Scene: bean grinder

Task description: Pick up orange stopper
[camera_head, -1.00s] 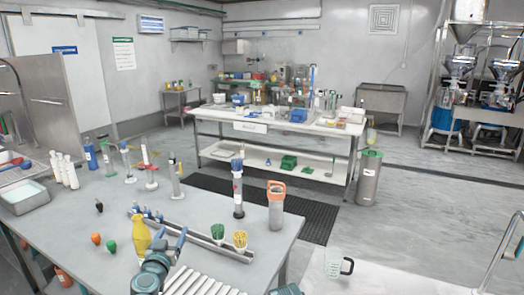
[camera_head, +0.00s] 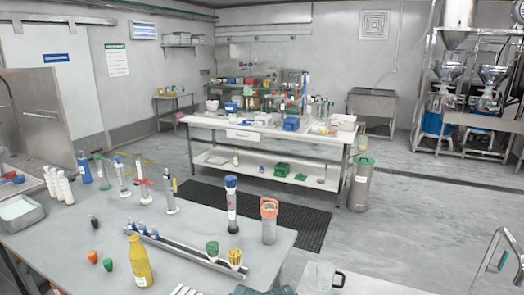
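The orange stopper (camera_head: 92,256) is small and rounded. It lies on the left part of the near grey bench (camera_head: 60,240). A green stopper (camera_head: 108,265) lies just to its right and a little nearer. A dark stopper (camera_head: 95,221) lies farther back.
A yellow bottle (camera_head: 140,262) stands right of the stoppers. A long metal rack (camera_head: 185,249) runs behind it. White bottles (camera_head: 60,187) and a tray (camera_head: 20,212) are at left. A blue-topped tube (camera_head: 231,205) and an orange-topped container (camera_head: 268,222) stand at right.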

